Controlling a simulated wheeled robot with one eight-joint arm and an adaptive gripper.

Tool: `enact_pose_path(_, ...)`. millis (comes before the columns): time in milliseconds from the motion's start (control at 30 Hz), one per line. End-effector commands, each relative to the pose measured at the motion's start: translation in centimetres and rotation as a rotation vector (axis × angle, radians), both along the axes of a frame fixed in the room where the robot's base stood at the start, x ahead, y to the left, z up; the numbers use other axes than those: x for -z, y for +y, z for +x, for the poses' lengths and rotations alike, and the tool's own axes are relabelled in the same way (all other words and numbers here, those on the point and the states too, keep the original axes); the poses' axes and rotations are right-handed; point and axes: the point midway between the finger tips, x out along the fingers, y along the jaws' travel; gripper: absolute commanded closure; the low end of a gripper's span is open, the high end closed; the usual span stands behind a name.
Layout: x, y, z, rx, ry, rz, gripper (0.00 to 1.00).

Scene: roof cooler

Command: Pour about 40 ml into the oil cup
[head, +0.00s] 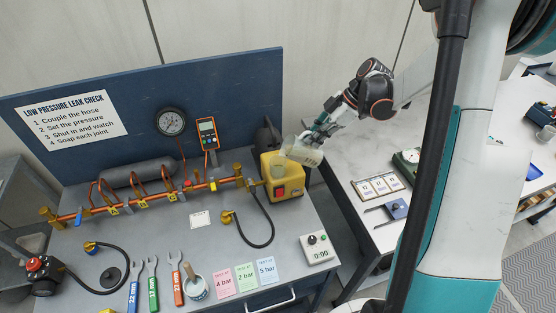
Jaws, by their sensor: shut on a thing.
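My gripper (322,132) is shut on a pale container with a printed label (304,152). The container is tilted to lie almost on its side, its left end over the yellow unit (284,186) at the bench's right end. A small greyish cup-like part (277,170) shows on the left of the yellow unit, just below the container's left end; it seems to be the oil cup. I cannot make out any stream of liquid or the level in the cup.
Left of the yellow unit runs a copper pipe rig (150,198) with brass fittings. A blue backboard (230,90) stands behind. A black hose (268,225), a timer box (318,247) and coloured cards (246,276) lie nearby. A white table (375,150) stands right.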

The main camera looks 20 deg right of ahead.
Motion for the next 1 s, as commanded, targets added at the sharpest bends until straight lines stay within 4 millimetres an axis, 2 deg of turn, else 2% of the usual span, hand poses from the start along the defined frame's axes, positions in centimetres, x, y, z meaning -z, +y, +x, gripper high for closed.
enact_pose_path(1000, -0.15, 0.8, 0.18, 0.0, 0.025, -0.098, 1.0)
